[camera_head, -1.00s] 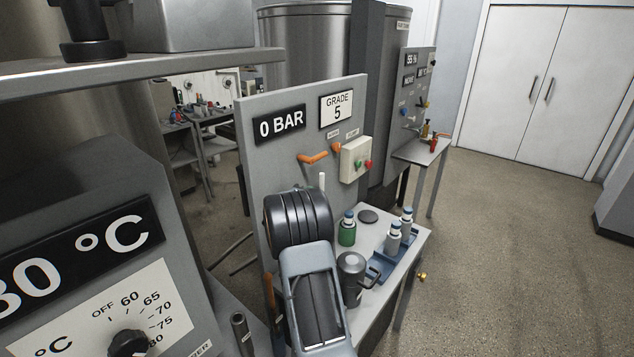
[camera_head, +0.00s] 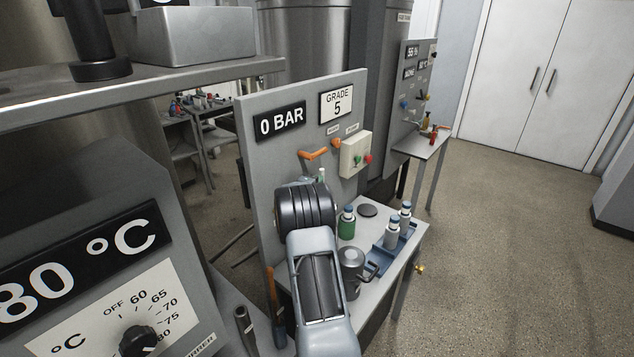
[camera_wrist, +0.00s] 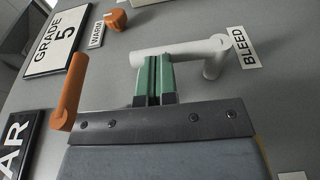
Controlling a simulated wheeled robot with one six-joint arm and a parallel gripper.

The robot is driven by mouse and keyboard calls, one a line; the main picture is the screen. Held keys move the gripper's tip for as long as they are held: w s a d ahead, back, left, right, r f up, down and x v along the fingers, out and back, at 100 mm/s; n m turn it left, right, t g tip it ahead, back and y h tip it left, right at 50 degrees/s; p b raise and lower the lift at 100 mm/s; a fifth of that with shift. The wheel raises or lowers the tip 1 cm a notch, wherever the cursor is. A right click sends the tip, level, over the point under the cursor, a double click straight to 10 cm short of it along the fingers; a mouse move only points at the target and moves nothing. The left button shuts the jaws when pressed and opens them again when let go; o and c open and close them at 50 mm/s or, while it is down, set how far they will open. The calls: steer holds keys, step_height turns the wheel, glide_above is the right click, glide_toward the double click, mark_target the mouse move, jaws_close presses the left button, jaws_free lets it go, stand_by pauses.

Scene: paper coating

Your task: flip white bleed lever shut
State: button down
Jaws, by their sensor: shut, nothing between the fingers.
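The white bleed lever (camera_wrist: 190,50) is on the grey panel beside the BLEED label (camera_wrist: 246,47) in the wrist view. Its arm points up the panel, towards the orange handles. In the head view only a small white part of it (camera_head: 321,173) shows above my wrist. My gripper (camera_wrist: 154,62) is shut and empty, with its green fingertips at the lever's arm near its free end. The tips overlap the lever's edge in the picture; I cannot tell whether they touch. My arm hides the lever's base in the head view.
The panel carries an orange handle (camera_wrist: 70,92), an orange knob (camera_wrist: 115,20), a 0 BAR display (camera_head: 280,121) and a switch box (camera_head: 355,154). A green bottle (camera_head: 347,223), a steel jug (camera_head: 351,270) and a blue tray (camera_head: 378,262) with white bottles stand right of my arm.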

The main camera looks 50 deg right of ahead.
steer(key=shift+d+r+y, duration=0.2)
steer(key=shift+d+y, duration=0.1)
steer(key=shift+y, duration=0.3)
steer(key=d+y+b, duration=0.1)
steer(key=d+b, duration=0.1)
steer(key=b, duration=0.1)
steer(key=d+b, duration=0.1)
steer(key=b, duration=0.3)
steer(key=shift+w+d+f+m+g+y, duration=0.1)
steer(key=shift+w+d+m+g+y, duration=0.05)
steer(key=shift+d+m+g+y, duration=0.2)
steer(key=d+y+p, duration=0.1)
steer(key=d+f+y+p, duration=0.1)
steer(key=d+p, duration=0.1)
steer(key=d+f+y+p, duration=0.1)
steer(key=shift+w+d+g+p, duration=0.2)
steer(key=shift+d+g+p, duration=0.1)
steer(key=shift+p, duration=0.1)
steer(key=shift+f, duration=0.2)
stand_by(0.5)
